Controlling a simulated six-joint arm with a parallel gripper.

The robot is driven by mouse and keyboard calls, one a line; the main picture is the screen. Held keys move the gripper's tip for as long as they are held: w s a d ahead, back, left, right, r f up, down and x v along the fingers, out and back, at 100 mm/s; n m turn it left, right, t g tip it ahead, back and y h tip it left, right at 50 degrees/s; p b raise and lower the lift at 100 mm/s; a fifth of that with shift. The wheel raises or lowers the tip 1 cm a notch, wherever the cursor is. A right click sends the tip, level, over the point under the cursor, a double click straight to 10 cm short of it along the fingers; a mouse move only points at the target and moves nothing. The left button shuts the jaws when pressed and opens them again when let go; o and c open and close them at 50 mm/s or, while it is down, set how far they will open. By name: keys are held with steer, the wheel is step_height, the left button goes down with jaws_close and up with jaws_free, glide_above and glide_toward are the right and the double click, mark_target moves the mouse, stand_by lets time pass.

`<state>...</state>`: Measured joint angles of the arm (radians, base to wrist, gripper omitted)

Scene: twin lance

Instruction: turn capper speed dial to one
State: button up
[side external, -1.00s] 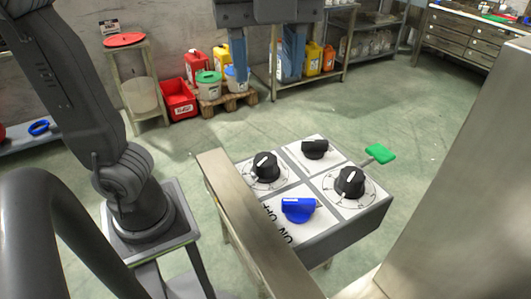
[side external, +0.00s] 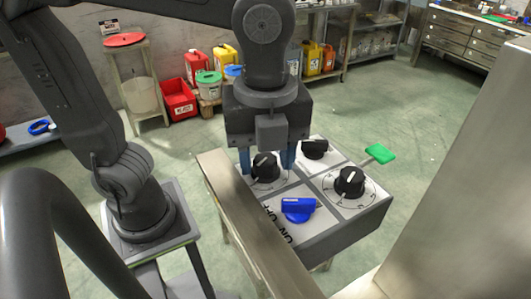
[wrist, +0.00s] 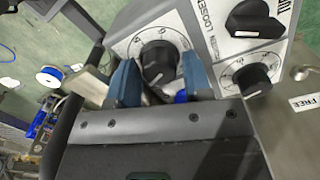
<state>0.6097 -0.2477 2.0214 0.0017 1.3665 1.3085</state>
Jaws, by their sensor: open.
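The control panel (side external: 300,184) carries several knobs. A black dial (side external: 265,167) with a white pointer line and a printed scale sits at the panel's back left. My gripper (side external: 267,163) is over this dial, pointing down, with its blue fingers open on either side of it. In the wrist view the same dial (wrist: 158,65) lies between the two fingertips (wrist: 160,72); I cannot tell whether they touch it. A second black dial with a scale (side external: 350,182) is at the right. No label readable here tells which dial is the capper speed.
A black knob (side external: 314,148) stands at the back and a blue ON/OFF knob (side external: 298,209) at the front of the panel. A metal rail (side external: 250,225) runs along the panel's left side.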

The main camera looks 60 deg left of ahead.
steer(key=shift+f, duration=0.15)
steer(key=shift+c, duration=0.2)
steer(key=c, duration=0.6)
steer(key=shift+n, duration=0.3)
